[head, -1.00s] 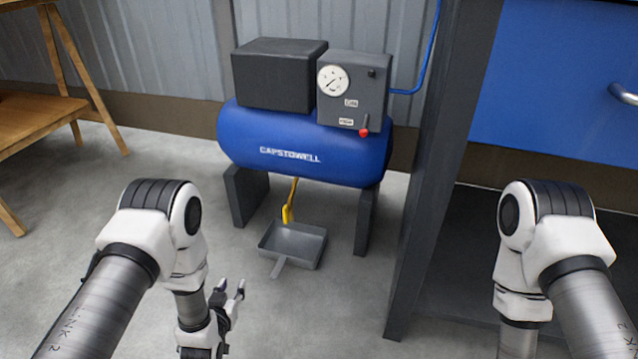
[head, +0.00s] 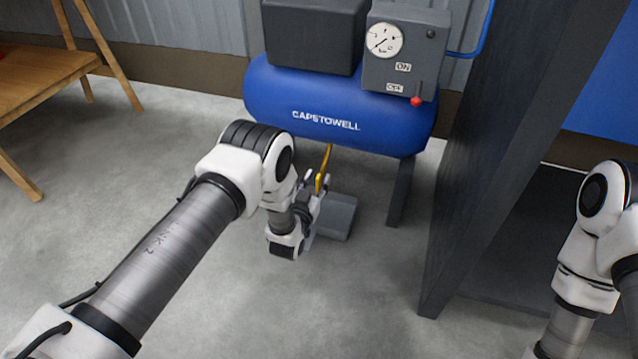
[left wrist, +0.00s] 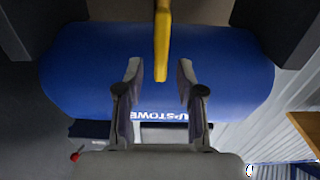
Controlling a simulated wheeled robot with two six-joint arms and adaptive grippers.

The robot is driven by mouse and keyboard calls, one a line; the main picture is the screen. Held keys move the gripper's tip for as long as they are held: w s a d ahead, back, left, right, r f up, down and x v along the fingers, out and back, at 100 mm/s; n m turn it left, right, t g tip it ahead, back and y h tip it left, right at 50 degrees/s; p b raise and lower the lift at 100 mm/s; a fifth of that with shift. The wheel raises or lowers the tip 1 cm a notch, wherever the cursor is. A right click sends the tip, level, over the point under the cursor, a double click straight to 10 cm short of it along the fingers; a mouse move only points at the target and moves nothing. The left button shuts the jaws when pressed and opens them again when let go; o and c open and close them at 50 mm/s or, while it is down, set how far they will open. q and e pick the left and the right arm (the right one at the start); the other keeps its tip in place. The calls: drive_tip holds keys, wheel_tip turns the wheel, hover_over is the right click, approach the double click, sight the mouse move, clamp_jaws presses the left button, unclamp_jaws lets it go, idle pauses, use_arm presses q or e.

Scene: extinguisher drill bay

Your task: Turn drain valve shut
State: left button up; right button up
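The yellow drain valve handle (head: 322,172) hangs down under the blue compressor tank (head: 340,110). In the left wrist view the handle (left wrist: 162,45) comes down from the top edge, and its lower end appears between the two fingers with a gap on each side. My left gripper (head: 316,183) is at the handle under the tank, and it is open in the left wrist view (left wrist: 158,72). Whether a finger touches the handle I cannot tell. The valve body is hidden. My right arm shows at the right edge of the head view, its gripper out of frame.
A grey drain pan (head: 342,216) lies on the floor under the tank, partly behind my left gripper. The tank's dark right leg (head: 400,190) stands beside it. A dark upright panel (head: 500,150) is further right. A wooden stand (head: 45,65) is far left. The front floor is clear.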

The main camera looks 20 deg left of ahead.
use_arm(q)
drive_tip(key=shift+w+f, duration=0.15)
drive_tip(key=shift+w, duration=0.45)
use_arm(e)
drive_tip(key=shift+w+f, duration=0.15)
drive_tip(key=shift+f, duration=0.4)
use_arm(q)
drive_tip(key=shift+w+r, duration=0.15)
drive_tip(key=shift+r, duration=0.05)
clamp_jaws()
use_arm(e)
drive_tip(key=shift+r, duration=0.1)
use_arm(q)
drive_tip(key=shift+d, duration=0.1)
use_arm(e)
drive_tip(key=shift+r, duration=0.15)
use_arm(q)
drive_tip(key=d+f+m+p, duration=0.1)
drive_tip(key=m, duration=0.5)
drive_tip(key=f+m+p, duration=0.1)
drive_tip(key=m, duration=0.5)
drive_tip(key=d+f+m+p, duration=0.1)
drive_tip(key=m, duration=0.4)
drive_tip(key=shift+d+m+p, duration=0.35)
drive_tip(key=shift+m+p, duration=0.05)
use_arm(e)
drive_tip(key=r, duration=0.2)
drive_tip(key=s+r, duration=0.1)
drive_tip(key=r, duration=0.1)
drive_tip(key=shift+s, duration=0.2)
